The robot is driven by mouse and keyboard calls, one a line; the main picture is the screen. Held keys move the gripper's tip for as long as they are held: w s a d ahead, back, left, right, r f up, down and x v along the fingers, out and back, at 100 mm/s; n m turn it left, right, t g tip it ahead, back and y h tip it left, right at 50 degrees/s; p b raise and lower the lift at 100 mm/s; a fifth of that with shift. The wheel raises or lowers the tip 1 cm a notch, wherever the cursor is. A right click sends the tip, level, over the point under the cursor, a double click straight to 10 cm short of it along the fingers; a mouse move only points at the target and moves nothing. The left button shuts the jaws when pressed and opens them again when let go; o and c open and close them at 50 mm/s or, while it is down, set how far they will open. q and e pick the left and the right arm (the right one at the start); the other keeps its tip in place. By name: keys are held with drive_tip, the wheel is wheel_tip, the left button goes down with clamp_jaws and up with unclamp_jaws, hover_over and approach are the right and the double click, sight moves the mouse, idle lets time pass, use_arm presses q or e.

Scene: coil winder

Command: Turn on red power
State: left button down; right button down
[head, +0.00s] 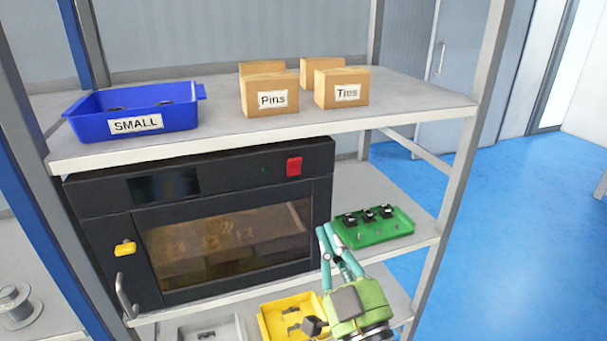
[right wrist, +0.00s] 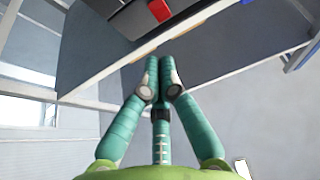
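The red power switch (head: 294,165) is a small red block at the upper right of the black oven-like machine's (head: 85,195) front panel. In the right wrist view a red block (right wrist: 159,10), seemingly the same switch, shows at the top edge, beyond the fingertips. My right gripper (head: 328,230) is below and to the right of the switch, apart from it, in front of the machine's lower right corner. Its teal fingers (right wrist: 159,62) are together at the tips with nothing between them. My left gripper is not in view. Whether the switch is on cannot be told.
A green tray (head: 375,240) with black parts is right of the machine. A yellow bin (head: 262,325) is on the shelf below. The upper shelf (head: 415,108) holds a blue bin (head: 185,119) and cardboard boxes (head: 270,81). A shelf post (head: 465,160) stands at right.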

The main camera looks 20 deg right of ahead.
sight(298, 163)
drive_tip(key=p+x, duration=0.4)
drive_tip(key=x, duration=0.7)
drive_tip(key=shift+w+r, duration=0.2)
drive_tip(key=shift+w+r+p, duration=0.1)
drive_tip(key=shift+w+p, duration=0.35)
drive_tip(key=shift+w, duration=0.25)
